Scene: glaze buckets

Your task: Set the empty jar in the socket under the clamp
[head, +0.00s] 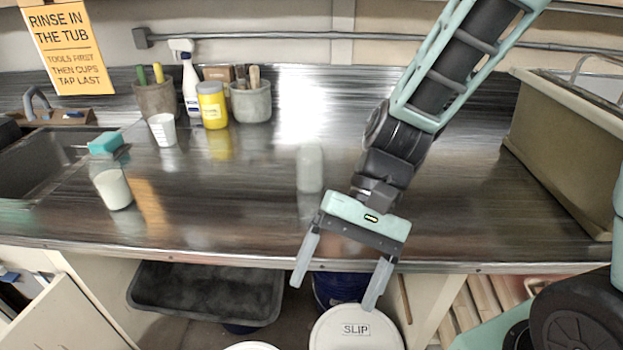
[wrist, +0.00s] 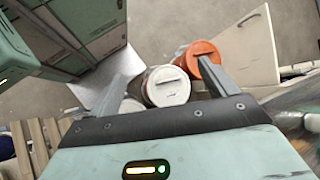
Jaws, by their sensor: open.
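A pale, frosted jar-like container (head: 310,168) stands upright on the steel counter in the head view, left of my arm; I cannot tell whether it is empty. A clear jar with white contents (head: 113,188) stands farther left. My gripper (head: 338,276) is open, with nothing between its fingers. It points down beyond the counter's front edge, above the floor buckets. In the wrist view its open fingers (wrist: 166,78) frame the lidded buckets. I make out neither the socket nor the clamp in either view.
The steel counter (head: 240,220) is clear in the middle. A yellow-labelled tub (head: 212,106), spray bottle (head: 190,85) and white cup (head: 162,130) stand behind. A sink (head: 40,160) is left, a large tub (head: 560,150) right. A SLIP bucket (head: 356,328) stands below; an orange bucket (wrist: 200,52) shows too.

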